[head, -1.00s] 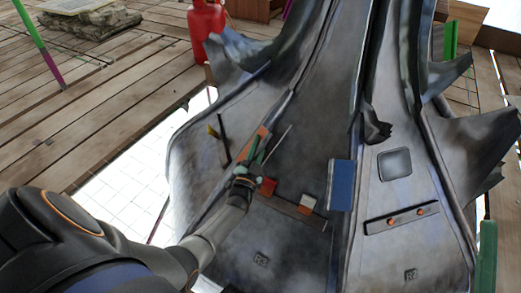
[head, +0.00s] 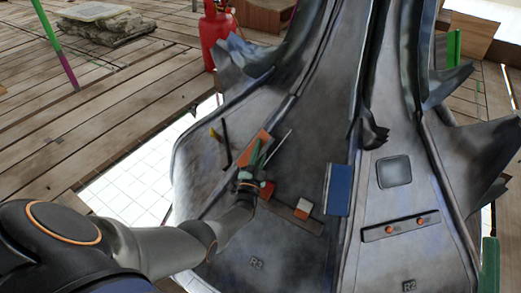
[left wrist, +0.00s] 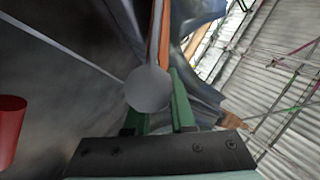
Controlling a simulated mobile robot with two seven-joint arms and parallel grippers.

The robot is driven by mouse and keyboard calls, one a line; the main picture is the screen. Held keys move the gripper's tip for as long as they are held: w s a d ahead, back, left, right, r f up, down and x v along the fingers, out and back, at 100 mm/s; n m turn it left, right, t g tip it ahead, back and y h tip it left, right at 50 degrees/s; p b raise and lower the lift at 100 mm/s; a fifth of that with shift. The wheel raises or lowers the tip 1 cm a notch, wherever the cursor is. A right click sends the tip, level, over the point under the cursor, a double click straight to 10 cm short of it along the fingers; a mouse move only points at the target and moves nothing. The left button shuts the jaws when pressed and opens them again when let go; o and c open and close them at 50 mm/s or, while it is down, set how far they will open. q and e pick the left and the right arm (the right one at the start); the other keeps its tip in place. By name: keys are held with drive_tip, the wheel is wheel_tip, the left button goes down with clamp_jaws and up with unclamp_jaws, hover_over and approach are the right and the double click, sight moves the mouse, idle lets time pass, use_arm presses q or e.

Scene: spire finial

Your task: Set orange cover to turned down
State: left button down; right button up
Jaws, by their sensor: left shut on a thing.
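The orange cover (head: 250,151) is on the left panel of the dark metal spire, just beyond my left gripper (head: 255,160). An orange strip (left wrist: 160,25), seemingly its edge, also shows in the left wrist view. There the green fingers of my left gripper (left wrist: 153,105) are closed around a grey round knob (left wrist: 148,90). The knob sits at the end of a bar that runs along the orange strip. The cover's exact tilt is hard to tell, and the fingers hide part of it. My right gripper is out of view.
A red block (head: 266,190) and a white-and-orange block (head: 302,208) sit on a bar just right of the gripper. A blue cover (head: 338,190) stands further right. A thin black lever (head: 226,145) is to the left. A red gas cylinder (head: 216,35) stands behind.

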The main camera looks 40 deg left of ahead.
use_arm(q)
drive_tip(key=shift+w+d, duration=0.2)
drive_tip(key=shift+d, duration=0.15)
drive_tip(key=c, duration=0.9)
unclamp_jaws()
drive_tip(key=shift+f, duration=0.15)
drive_tip(key=shift+o, duration=0.7)
drive_tip(key=shift+a, duration=0.2)
drive_tip(key=shift+s, duration=0.1)
drive_tip(key=shift+s, duration=0.1)
